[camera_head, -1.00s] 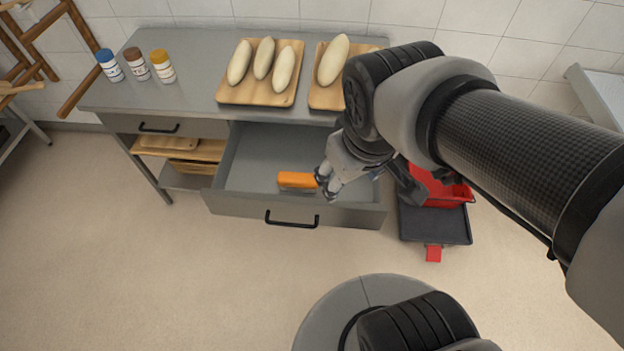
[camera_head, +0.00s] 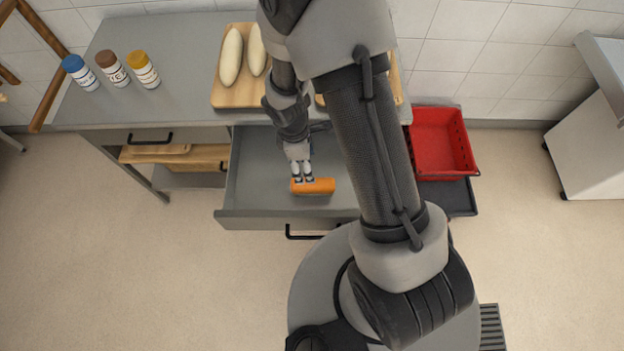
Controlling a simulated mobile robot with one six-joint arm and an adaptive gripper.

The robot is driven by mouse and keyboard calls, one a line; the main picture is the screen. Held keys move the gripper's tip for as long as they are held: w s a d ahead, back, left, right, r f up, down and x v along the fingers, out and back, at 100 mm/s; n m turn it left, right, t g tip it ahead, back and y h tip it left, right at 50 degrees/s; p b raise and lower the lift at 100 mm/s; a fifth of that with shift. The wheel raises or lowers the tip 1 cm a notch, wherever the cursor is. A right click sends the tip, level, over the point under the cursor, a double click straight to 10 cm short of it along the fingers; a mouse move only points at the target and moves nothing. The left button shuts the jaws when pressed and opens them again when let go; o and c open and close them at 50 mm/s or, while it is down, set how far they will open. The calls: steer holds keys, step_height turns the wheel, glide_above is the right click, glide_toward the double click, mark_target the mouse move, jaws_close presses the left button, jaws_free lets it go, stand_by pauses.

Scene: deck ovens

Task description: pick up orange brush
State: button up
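The orange brush (camera_head: 322,187) is a small orange block in the open grey drawer (camera_head: 245,200), near the drawer's front wall. My gripper (camera_head: 303,180) points down into the drawer, with its fingertips at the left part of the brush. The fingertips overlap the brush in the picture. I cannot tell whether they touch it or how far apart they are. The underside of the brush is hidden.
The counter (camera_head: 180,60) above holds several capped jars and a wooden board (camera_head: 222,95) with dough pieces. A red crate (camera_head: 440,145) stands right of the drawer on a dark base. The floor at left is clear.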

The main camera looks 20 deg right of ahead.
mark_target(311, 185)
steer(key=f+b, duration=0.1)
steer(key=f, duration=0.2)
steer(key=f+b, duration=0.2)
steer(key=f, duration=0.2)
steer(key=d+f+b, duration=0.1)
steer(key=f+b, duration=0.1)
steer(key=f, duration=0.1)
steer(key=shift+s+d+f, duration=0.1)
steer(key=shift+f, duration=0.1)
steer(key=f+b, duration=0.1)
steer(key=f, duration=0.1)
steer(key=d+f+b, duration=0.1)
steer(key=f+b, duration=0.1)
steer(key=f, duration=0.1)
steer(key=shift+d+f, duration=0.1)
steer(key=shift+c, duration=0.3)
steer(key=c, duration=1.1)
steer(key=shift+c, duration=0.2)
step_height(311, 185, up, 20)
steer(key=p, duration=0.9)
steer(key=shift+p, duration=0.35)
